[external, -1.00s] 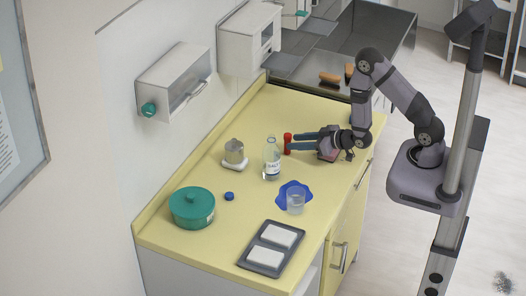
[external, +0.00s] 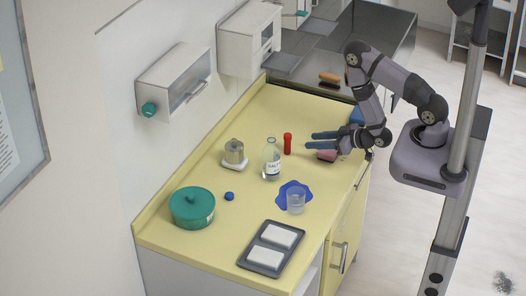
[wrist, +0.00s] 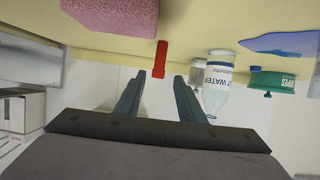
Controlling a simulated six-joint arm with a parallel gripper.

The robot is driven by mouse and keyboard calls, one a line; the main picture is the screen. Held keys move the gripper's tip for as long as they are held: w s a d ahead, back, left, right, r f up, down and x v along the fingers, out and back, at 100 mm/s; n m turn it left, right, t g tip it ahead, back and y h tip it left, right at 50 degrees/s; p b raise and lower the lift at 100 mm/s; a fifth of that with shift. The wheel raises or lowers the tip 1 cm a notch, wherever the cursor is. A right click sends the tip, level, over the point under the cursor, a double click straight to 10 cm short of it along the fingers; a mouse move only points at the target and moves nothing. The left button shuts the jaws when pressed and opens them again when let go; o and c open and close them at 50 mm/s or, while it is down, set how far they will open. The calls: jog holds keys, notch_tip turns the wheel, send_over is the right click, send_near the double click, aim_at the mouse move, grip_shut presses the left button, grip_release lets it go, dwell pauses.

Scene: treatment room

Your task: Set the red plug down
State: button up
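The red plug (external: 287,143) stands upright on the yellow counter, behind and to the right of the clear water bottle. It also shows in the wrist view (wrist: 160,60), beyond my fingertips and between their lines. My gripper (external: 311,141) is to the right of the plug, with its two blue fingers apart and pointing at it. A gap shows between the fingertips and the plug. In the wrist view my gripper (wrist: 158,80) is open with nothing between its fingers.
A pink sponge (external: 326,155) lies just below my gripper. The water bottle (external: 271,160), a metal pot (external: 234,152), a blue cloth (external: 283,189) with a clear cup (external: 296,201), a green tub (external: 192,209) and a grey tray (external: 257,264) stand nearer. The counter behind the plug is clear.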

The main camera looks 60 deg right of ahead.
jog(key=shift+w+g, duration=0.35)
jog(key=shift+g, duration=0.05)
jog(key=shift+w+a+f+g, duration=0.15)
jog(key=shift+w+g, duration=0.1)
jog(key=shift+g, duration=0.65)
jog(key=shift+s+a+r+g, duration=0.15)
jog(key=shift+s+r+g, duration=0.2)
jog(key=shift+g, duration=0.65)
jog(key=s+a+r+g, duration=0.1)
jog(key=s+r+g, duration=0.3)
jog(key=s, duration=0.5)
jog(key=s+a+r+g, duration=0.1)
jog(key=s+r+g, duration=0.4)
jog(key=s+r, duration=0.2)
jog(key=shift+s, duration=1)
jog(key=shift+f, duration=0.1)
notch_tip(320, 180, down, 3)
jog(key=b, duration=0.3)
jog(key=shift+f, duration=0.1)
